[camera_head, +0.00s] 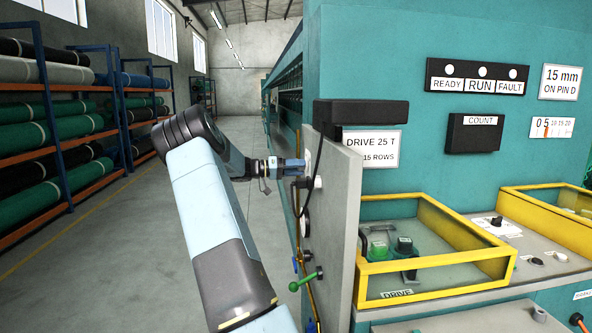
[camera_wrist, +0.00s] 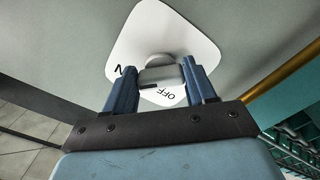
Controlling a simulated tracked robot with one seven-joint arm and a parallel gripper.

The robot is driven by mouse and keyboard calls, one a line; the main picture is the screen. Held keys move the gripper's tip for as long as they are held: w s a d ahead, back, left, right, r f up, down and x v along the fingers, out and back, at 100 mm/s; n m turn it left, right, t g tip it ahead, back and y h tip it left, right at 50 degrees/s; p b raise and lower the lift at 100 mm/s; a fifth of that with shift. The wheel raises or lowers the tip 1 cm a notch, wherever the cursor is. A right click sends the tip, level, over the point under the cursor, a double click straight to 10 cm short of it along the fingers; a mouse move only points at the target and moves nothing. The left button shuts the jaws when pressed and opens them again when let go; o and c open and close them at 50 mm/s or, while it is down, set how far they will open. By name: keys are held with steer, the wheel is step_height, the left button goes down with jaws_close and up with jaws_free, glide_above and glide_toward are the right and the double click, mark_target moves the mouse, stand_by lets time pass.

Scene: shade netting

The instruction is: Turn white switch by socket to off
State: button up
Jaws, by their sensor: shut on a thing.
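The white switch has a pale plate (camera_wrist: 190,38) with rounded corners on a grey panel face, seen in the wrist view. Its grey knob (camera_wrist: 160,74) stands between my gripper's two blue fingers (camera_wrist: 162,85), which are shut on it. The word OFF is readable on the plate just below the knob, and part of another label, an N, shows to the left. A short dark mark on the knob's near face points left. In the head view my gripper (camera_head: 304,166) reaches the left face of the grey panel (camera_head: 338,215). The socket cannot be made out surely.
A green-handled valve (camera_head: 305,282) and a dark cable (camera_head: 305,205) are on the panel's left face below my gripper. A yellow-framed tray (camera_head: 430,285) marked DRIVE lies to the right. Racks of rolls (camera_head: 60,130) stand left, with clear floor between.

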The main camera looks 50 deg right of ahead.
steer(key=shift+f, duration=0.15)
steer(key=shift+n, duration=0.4)
steer(key=n, duration=1.1)
steer(key=r+n, duration=0.1)
steer(key=n, duration=0.5)
steer(key=shift+s+d, duration=0.1)
stand_by(0.5)
steer(key=o, duration=0.8)
steer(key=shift+d+f, duration=0.1)
steer(key=shift+f, duration=0.05)
steer(key=shift+o, duration=1.1)
